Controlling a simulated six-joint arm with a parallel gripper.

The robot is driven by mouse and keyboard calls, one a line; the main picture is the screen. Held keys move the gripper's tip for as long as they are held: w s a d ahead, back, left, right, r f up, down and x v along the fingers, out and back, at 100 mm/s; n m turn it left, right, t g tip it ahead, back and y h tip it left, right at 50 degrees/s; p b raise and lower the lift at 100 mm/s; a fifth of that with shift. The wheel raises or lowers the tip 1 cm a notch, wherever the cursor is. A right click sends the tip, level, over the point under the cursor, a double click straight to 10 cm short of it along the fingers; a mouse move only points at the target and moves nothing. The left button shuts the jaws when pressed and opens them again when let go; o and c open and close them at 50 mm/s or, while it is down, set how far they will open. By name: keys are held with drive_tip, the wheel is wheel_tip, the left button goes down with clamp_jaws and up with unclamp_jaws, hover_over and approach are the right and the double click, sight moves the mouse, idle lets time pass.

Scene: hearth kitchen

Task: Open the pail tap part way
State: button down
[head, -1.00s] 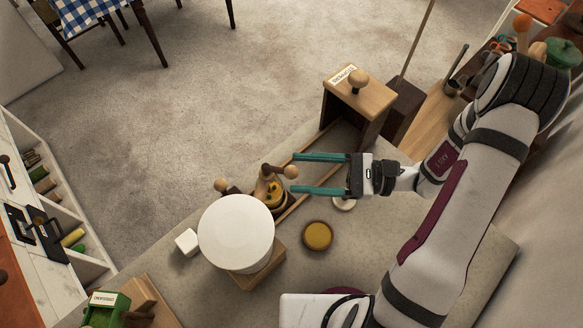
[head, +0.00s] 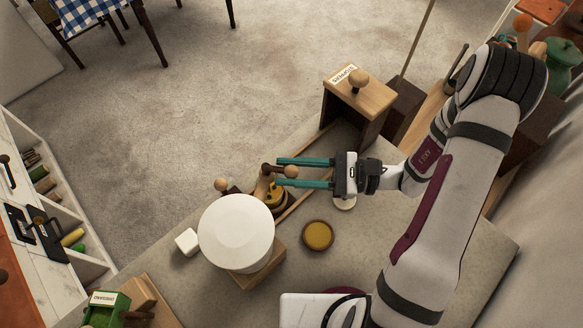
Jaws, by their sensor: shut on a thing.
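A dark lever with round wooden knobs (head: 291,171) stands behind and to the right of the white round pail (head: 236,225). Below the lever is a brass-yellow round body (head: 275,199), partly hidden by the pail. I cannot see clearly how the lever joins the pail. My gripper (head: 278,172) comes in from the right, with its two teal fingers level. The fingers are closed in on the lever's right-hand knob, one on each side of it. The fingertips reach a little past the knob.
The pail sits on a wooden block (head: 262,275). A small bowl of amber contents (head: 318,235) and a white cube (head: 187,242) stand near it. A labelled wooden box (head: 358,95) with a knob is behind my gripper.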

drive_tip(key=shift+w+n+g, duration=0.25)
drive_tip(key=shift+n+g, duration=0.25)
drive_tip(key=shift+g, duration=0.3)
drive_tip(key=c, duration=0.6)
unclamp_jaws()
drive_tip(key=shift+d, duration=0.1)
drive_tip(key=d, duration=1.5)
drive_tip(key=shift+w+d, duration=0.35)
drive_tip(key=shift+d, duration=0.05)
